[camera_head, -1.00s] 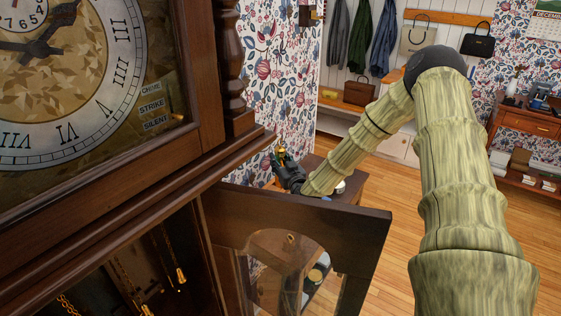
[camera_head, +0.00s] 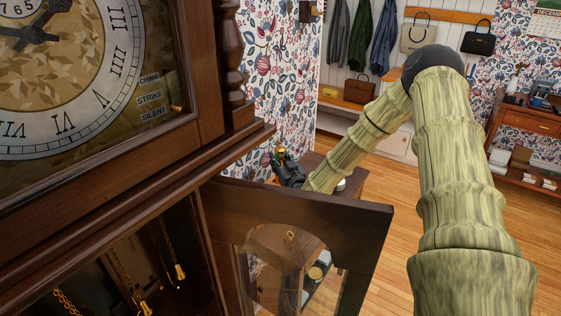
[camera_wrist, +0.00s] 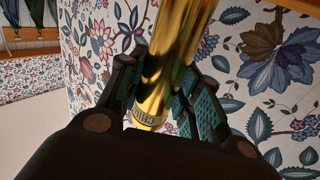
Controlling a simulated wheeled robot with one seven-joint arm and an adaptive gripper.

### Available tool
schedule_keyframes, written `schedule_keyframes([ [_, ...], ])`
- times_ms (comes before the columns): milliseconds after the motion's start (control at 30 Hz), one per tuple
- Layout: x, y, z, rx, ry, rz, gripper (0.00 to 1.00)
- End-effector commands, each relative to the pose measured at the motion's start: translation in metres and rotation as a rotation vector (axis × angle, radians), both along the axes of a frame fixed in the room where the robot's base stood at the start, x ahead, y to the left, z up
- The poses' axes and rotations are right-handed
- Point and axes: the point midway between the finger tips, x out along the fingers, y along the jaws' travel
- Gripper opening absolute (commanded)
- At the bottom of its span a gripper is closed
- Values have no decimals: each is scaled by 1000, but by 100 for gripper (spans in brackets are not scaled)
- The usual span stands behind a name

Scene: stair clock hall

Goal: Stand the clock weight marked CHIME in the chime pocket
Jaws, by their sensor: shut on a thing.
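The clock weight is a shiny brass cylinder (camera_wrist: 176,55), held between the two finger pads of my gripper (camera_wrist: 168,95) in the wrist view. Dark letters near its lower end read as part of CHIME; the rest is hidden. In the head view my gripper (camera_head: 284,158) is small, at the end of my arm beyond the clock's open door, with a bit of brass showing at its tip. I cannot make out the chime pocket in either view.
The tall clock case (camera_head: 215,80) fills the left, with brass hooks (camera_head: 180,272) on chains inside. Its glazed door (camera_head: 300,215) stands open between the case and my arm. A small wooden table (camera_head: 352,188) is behind my forearm. Open wooden floor (camera_head: 390,220) lies right of it.

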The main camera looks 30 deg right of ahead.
Motion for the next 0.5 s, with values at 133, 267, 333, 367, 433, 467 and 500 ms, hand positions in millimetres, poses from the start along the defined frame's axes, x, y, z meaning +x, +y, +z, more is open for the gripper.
schedule_keyframes([
  [133, 2, 1, 2, -1, -8, 0, 0],
  [267, 2, 1, 0, -2, -8, 1, 0],
  [333, 2, 1, -1, -2, -8, 1, 0],
  [367, 2, 1, -2, -2, -8, 1, 0],
  [433, 2, 1, -3, -2, -8, 1, 0],
  [467, 2, 1, -3, -2, -8, 1, 0],
  [500, 2, 1, -4, -2, -8, 1, 0],
])
